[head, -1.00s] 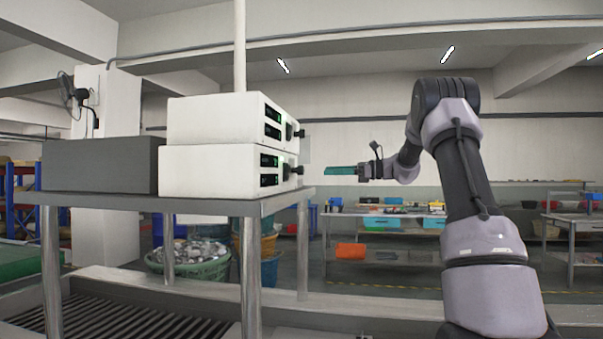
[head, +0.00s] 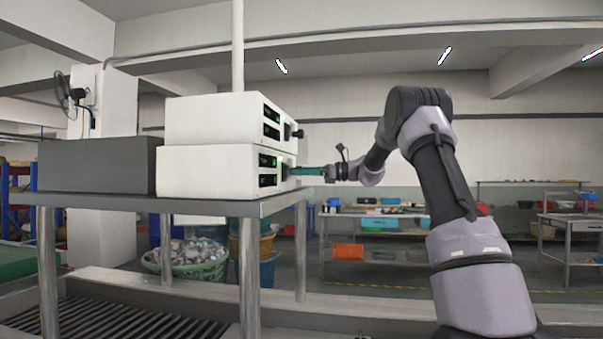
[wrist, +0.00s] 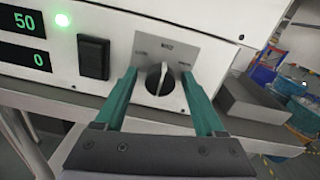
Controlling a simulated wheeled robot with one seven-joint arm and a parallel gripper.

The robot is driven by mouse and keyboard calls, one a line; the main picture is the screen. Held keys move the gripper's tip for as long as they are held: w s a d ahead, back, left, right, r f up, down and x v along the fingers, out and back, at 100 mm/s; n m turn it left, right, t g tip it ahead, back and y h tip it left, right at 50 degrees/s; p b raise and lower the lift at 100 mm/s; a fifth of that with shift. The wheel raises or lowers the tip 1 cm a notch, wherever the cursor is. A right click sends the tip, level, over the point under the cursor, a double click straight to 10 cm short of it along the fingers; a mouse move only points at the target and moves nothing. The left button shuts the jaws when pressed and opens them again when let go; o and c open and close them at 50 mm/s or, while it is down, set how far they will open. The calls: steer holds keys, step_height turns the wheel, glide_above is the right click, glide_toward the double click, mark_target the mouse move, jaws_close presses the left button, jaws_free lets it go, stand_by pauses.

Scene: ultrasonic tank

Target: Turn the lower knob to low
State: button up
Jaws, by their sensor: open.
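Two white control boxes are stacked on a metal table in the head view. The lower box (head: 215,170) carries the lower knob, which my gripper hides in that view. In the wrist view the knob (wrist: 159,78) is black with a light pointer line, set on a grey plate with small labels too blurred to read fully. The pointer stands roughly upright in the picture. My gripper (wrist: 163,88) is open, its green fingers on either side of the knob, with gaps visible between fingers and knob. In the head view my gripper (head: 308,171) is at the lower box's front.
The upper box (head: 212,120) has its own knob (head: 298,134) just above my gripper. A black switch (wrist: 94,58), a green light (wrist: 62,20) and displays reading 50 and 0 sit left of the knob. A grey block (head: 97,166) stands on the table (head: 140,203).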

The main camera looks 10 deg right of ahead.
steer(key=shift+c, duration=0.3)
jaws_close()
steer(key=shift+n, duration=0.3)
steer(key=n, duration=0.5)
steer(key=shift+n, duration=0.3)
steer(key=n, duration=0.5)
steer(key=shift+n, duration=0.4)
steer(key=shift+o, duration=0.3)
jaws_free()
